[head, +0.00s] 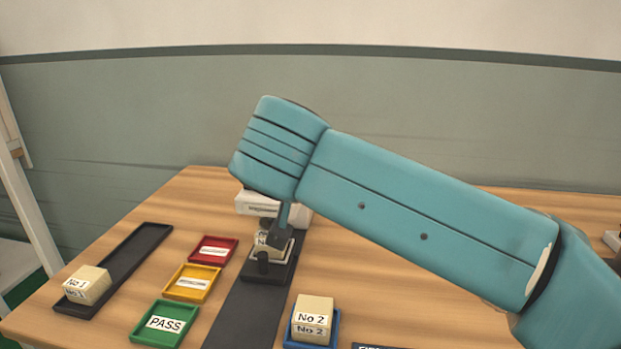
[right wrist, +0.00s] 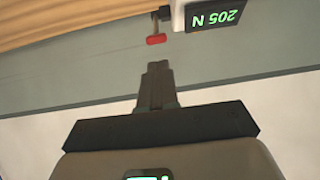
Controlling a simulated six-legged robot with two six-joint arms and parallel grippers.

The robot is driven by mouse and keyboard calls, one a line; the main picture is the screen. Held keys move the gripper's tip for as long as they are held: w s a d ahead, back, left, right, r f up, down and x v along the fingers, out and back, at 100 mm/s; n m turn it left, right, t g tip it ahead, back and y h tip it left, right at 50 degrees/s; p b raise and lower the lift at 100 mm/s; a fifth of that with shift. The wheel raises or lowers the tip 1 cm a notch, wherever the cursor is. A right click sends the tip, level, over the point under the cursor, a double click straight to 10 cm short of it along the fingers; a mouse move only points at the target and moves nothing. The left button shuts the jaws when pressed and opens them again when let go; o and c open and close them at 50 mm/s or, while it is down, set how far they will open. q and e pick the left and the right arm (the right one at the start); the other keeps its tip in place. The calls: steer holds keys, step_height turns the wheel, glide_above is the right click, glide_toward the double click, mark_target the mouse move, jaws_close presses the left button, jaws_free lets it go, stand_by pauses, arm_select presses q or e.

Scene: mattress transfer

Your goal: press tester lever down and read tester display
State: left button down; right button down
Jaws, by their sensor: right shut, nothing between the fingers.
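The tester (head: 258,203) stands near the back of the table, a white box mostly hidden behind my right arm. A pale labelled block (head: 270,240) sits on its dark base, partly covered. In the right wrist view, the tester's display (right wrist: 215,18) appears upside down and reads 205 N in green. The lever's red tip (right wrist: 156,39) shows beside the display. My right gripper (right wrist: 158,68) is shut and empty, its fingertips a little below the red tip in that picture, with a gap visible between them. My left gripper is not in view.
A No 1 block (head: 87,285) lies in a long black tray (head: 133,250) at left. A No 2 block (head: 313,315) sits in a blue tray (head: 300,338). Red (head: 213,249), yellow (head: 192,283) and green PASS (head: 164,324) trays stand between. A dark strip (head: 240,315) runs forward.

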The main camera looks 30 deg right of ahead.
steer(key=shift+s+a+r, duration=0.2)
steer(key=shift+s+r, duration=0.1)
steer(key=shift+r, duration=0.3)
steer(key=shift+s+a+r, duration=0.15)
steer(key=shift+s+r, duration=0.15)
steer(key=shift+r, duration=0.25)
